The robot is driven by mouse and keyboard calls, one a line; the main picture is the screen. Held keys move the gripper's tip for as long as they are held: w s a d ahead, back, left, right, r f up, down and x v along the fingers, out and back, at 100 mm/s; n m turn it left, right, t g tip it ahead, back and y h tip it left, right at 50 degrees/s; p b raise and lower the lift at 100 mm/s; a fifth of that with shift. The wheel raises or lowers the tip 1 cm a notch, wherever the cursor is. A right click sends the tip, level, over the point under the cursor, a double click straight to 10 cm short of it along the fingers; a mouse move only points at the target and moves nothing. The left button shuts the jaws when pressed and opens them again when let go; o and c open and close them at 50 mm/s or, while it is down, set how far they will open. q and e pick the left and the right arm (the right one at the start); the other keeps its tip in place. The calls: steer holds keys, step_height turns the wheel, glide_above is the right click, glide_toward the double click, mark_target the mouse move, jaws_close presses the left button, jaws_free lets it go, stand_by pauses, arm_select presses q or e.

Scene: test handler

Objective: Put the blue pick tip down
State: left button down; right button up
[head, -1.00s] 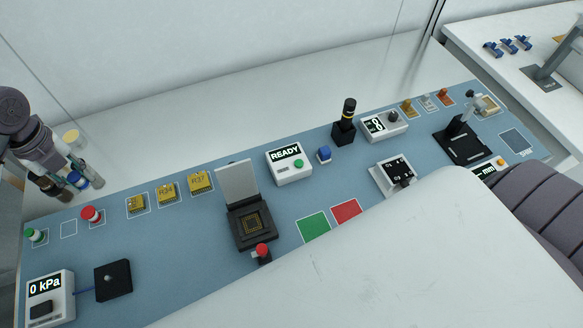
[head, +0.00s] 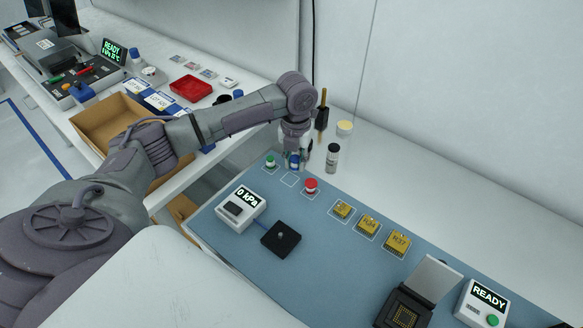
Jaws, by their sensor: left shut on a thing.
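My left gripper (head: 297,158) is shut on the blue pick tip (head: 294,161). It points down near the back left edge of the blue mat (head: 330,259). The fingers hide part of the tip. An empty outlined square (head: 290,180) lies on the mat just below the tip in the picture. I cannot tell how high the tip is above the mat. The green pick tip (head: 270,161) stands to the left of the square and the red pick tip (head: 311,186) to its right. My right gripper is not in view.
A pressure box (head: 241,206) reading 0 kPa and a black pad (head: 281,238) stand in front. Yellow blocks (head: 368,224) line the mat to the right. A cardboard box (head: 105,124) lies on the left bench.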

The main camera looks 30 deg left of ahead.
mark_target(290, 179)
arm_select(q)
steer(key=shift+s+a+f, duration=0.15)
steer(key=shift+a+f, duration=0.35)
steer(key=shift+a, duration=0.2)
step_height(290, 179, down, 3)
steer(key=shift+f+p, duration=0.1)
steer(key=shift+p, duration=0.45)
steer(key=shift+f, duration=0.4)
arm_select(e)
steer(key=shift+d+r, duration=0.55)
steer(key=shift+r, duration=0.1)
arm_select(q)
steer(key=shift+f, duration=0.1)
steer(key=c, duration=1)
jaws_free()
steer(key=shift+o, duration=0.2)
